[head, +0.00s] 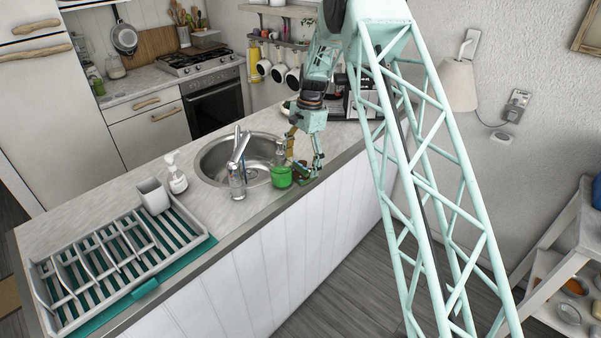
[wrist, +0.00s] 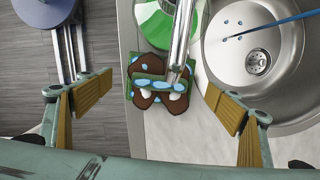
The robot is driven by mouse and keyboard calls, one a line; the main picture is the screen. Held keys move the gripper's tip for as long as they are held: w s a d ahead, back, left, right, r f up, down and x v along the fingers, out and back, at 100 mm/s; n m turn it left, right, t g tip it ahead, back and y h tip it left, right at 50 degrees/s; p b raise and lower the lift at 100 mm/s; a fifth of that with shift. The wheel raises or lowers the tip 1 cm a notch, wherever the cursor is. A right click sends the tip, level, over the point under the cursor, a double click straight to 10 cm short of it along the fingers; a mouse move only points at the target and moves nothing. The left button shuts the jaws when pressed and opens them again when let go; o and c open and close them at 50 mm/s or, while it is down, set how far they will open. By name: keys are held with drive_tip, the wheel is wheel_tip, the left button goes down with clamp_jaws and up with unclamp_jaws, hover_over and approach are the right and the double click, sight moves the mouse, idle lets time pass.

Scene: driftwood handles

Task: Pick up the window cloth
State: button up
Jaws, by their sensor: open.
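The window cloth (wrist: 148,98) is a small folded cloth patterned in green, brown, blue and white. It lies on the counter beside the sink in the wrist view. In the head view a green bit of it (head: 307,174) shows near the counter's front edge, partly hidden by my gripper (head: 304,154). My gripper is open and empty above the cloth. In the wrist view its wooden-looking finger pads (wrist: 157,99) stand on either side of the cloth, apart from it. A shiny metal bar (wrist: 182,42) crosses the cloth's upper right in that view.
A green container (head: 281,177) stands close to the cloth and also shows in the wrist view (wrist: 150,22). The round sink (head: 213,160) and the tap (head: 238,170) are near it. A soap bottle (head: 177,181) and dish rack (head: 60,285) stand farther left.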

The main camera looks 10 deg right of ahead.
drive_tip(key=shift+a+f, duration=0.1)
drive_tip(key=shift+f, duration=0.95)
drive_tip(key=c, duration=1)
